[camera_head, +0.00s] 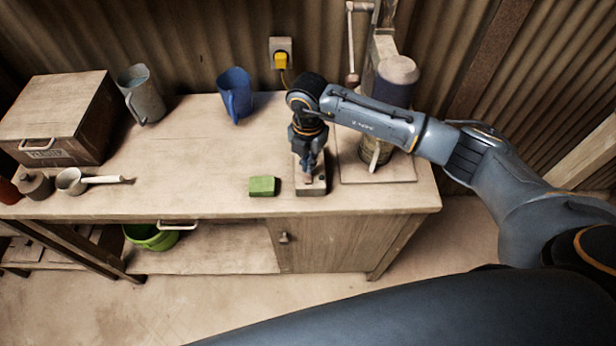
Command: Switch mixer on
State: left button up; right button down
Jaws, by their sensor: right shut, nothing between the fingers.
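The mixer (397,72) stands at the back right of the workbench, with a grey cylindrical head on an upright stand. My right arm crosses in front of it and hides part of it. A small flat box (312,189) lies on the bench left of the mixer's base board (395,173). It looks like a switch box, with a small reddish part near the fingertips. My right gripper (308,177) is shut and empty, pointing down over this box. I cannot tell whether the fingertips touch it. My left gripper is not in view.
A green block (262,186) lies just left of the box. A blue jug (235,95), a grey jug (142,95), a wooden box (62,118) and a ladle (72,181) are further left. A yellow plug (281,60) sits in the wall socket. The bench's middle (185,165) is clear.

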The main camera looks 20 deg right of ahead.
jog(key=shift+f+b, duration=0.5)
jog(key=shift+f, duration=0.15)
dwell(0.3)
jog(key=shift+r+p, duration=2.45)
jog(key=shift+r, duration=1.1)
